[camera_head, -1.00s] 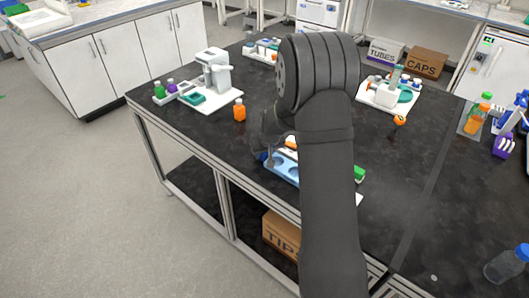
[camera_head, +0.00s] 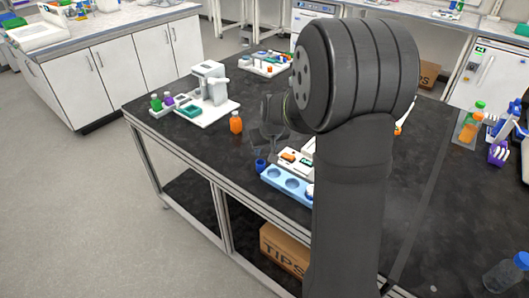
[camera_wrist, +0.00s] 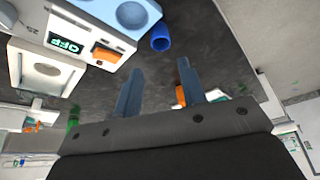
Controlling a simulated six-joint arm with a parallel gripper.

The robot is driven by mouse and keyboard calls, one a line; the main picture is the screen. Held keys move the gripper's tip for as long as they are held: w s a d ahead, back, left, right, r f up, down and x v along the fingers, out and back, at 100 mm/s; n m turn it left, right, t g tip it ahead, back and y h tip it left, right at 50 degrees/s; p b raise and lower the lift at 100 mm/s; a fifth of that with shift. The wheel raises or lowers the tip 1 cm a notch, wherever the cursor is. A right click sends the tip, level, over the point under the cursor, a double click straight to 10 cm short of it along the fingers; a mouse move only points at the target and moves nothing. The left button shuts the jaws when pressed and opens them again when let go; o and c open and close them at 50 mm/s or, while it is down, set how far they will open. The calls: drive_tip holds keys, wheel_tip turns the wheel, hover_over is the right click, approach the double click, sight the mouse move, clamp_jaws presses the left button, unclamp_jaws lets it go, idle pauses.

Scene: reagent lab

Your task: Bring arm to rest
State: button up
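My gripper (camera_wrist: 159,85) shows in the wrist view with its two blue-grey fingers apart and nothing between them. In the head view it is a dark, partly hidden shape (camera_head: 268,140) over the black bench, left of my large dark arm. It hangs just behind a white device with a light-blue well tray (camera_head: 283,181). In the wrist view that device has a green-lit display reading OFF (camera_wrist: 66,43) and an orange switch (camera_wrist: 106,54). A small blue cup (camera_wrist: 162,37) stands beside the tray, apart from my fingers; it also shows in the head view (camera_head: 261,165).
An orange bottle (camera_head: 236,122) stands left of my gripper. A white machine (camera_head: 210,84) with green and purple bottles is farther left. Orange and green bottles (camera_head: 470,126) and a purple rack (camera_head: 498,153) stand right. My arm hides the bench's middle.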

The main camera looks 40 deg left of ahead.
sight(261, 160)
drive_tip(key=shift+f, duration=0.1)
idle(0.3)
drive_tip(key=x, duration=1.2)
drive_tip(key=shift+d+r, duration=0.1)
drive_tip(key=shift+r, duration=0.95)
